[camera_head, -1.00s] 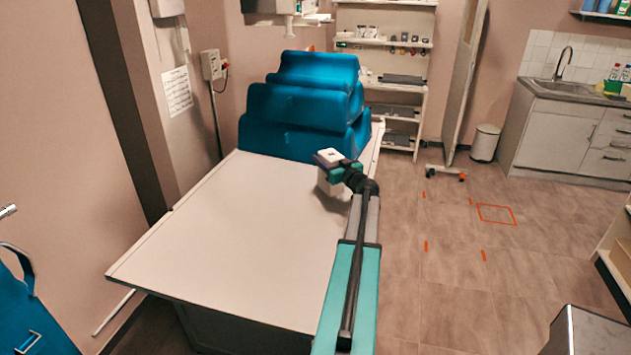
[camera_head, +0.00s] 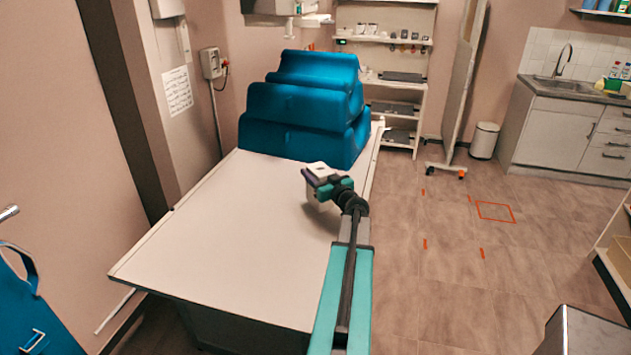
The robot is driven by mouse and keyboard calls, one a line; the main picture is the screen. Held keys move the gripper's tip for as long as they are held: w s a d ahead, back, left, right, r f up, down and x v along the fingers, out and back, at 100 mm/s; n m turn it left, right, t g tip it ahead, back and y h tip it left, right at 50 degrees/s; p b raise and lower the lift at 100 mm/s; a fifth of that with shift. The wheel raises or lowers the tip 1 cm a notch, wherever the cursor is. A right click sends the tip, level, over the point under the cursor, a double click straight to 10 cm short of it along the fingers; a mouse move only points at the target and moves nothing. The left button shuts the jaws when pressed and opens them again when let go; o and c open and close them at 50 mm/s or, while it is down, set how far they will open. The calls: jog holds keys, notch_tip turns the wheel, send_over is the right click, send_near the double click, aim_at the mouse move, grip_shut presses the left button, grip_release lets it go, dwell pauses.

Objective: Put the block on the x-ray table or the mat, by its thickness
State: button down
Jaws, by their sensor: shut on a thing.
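The x-ray table (camera_head: 220,260) has a white top and fills the middle of the view. My gripper (camera_head: 318,180) is over its right side, towards the far half, and is shut on a white block (camera_head: 320,168). The gripper's body covers much of the block. A pale part of the block shows above the jaws and another below them. I cannot tell whether the block touches the table top or hangs just above it. The block's thickness cannot be read clearly. No mat can be made out for certain.
Blue stacked cushions (camera_head: 305,110) stand at the table's far end. A white shelf (camera_head: 395,85) is behind. A screen on wheels (camera_head: 460,90) and a white bin (camera_head: 484,141) stand at the back right. The near table top is clear.

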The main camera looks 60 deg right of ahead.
jog(key=shift+s+a, duration=0.1)
jog(key=shift+a, duration=0.4)
jog(key=shift+f+p, duration=0.45)
jog(key=shift+f, duration=1.4)
jog(key=c, duration=0.8)
grip_release()
jog(key=shift+o, duration=0.2)
jog(key=b+v, duration=0.2)
jog(key=v, duration=1)
jog(key=shift+b, duration=0.3)
